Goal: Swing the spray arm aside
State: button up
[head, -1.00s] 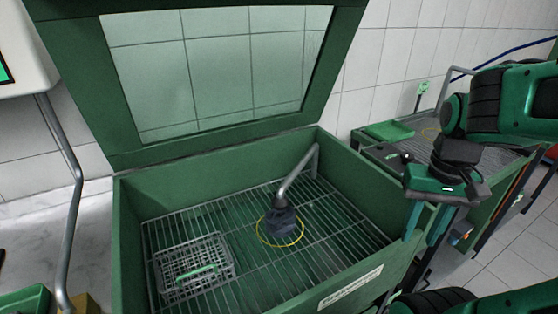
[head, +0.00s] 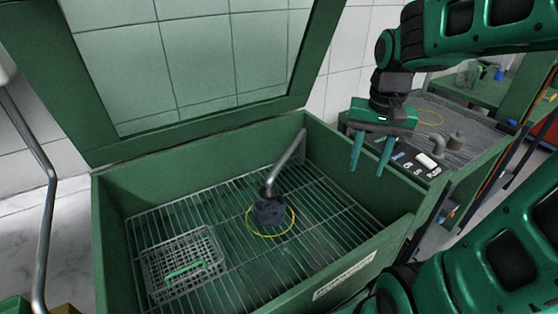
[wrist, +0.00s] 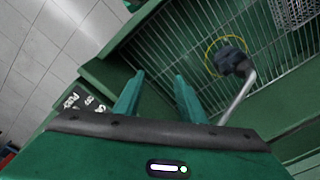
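The spray arm (head: 287,163) is a bent grey pipe rising from the right back corner of the green washer tub (head: 200,138). Its dark nozzle head (head: 270,209) hangs over the wire rack, inside a yellow ring (head: 285,231). In the wrist view the pipe (wrist: 238,98) and dark head (wrist: 231,62) lie beyond my fingers, to the right. My gripper (head: 369,170) is open and empty, fingers pointing down, above the tub's right wall. In the wrist view my gripper's two fingers (wrist: 157,95) are apart with nothing between them.
A wire basket with a green handle (head: 183,265) sits at the rack's left front. The tub's windowed lid (head: 77,104) stands open behind. A side bench (head: 466,146) with several small parts is at right.

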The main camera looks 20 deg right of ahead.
jog(key=w+a, duration=0.5)
jog(key=w, duration=0.4)
jog(key=m+y, duration=0.1)
jog(key=y, duration=0.1)
send_near(279, 164)
jog(key=shift+t, duration=0.4)
jog(key=x, duration=0.8)
jog(key=shift+s+d+f, duration=0.1)
jog(key=shift+s+f, duration=0.05)
jog(key=shift+f, duration=0.2)
grip_shut()
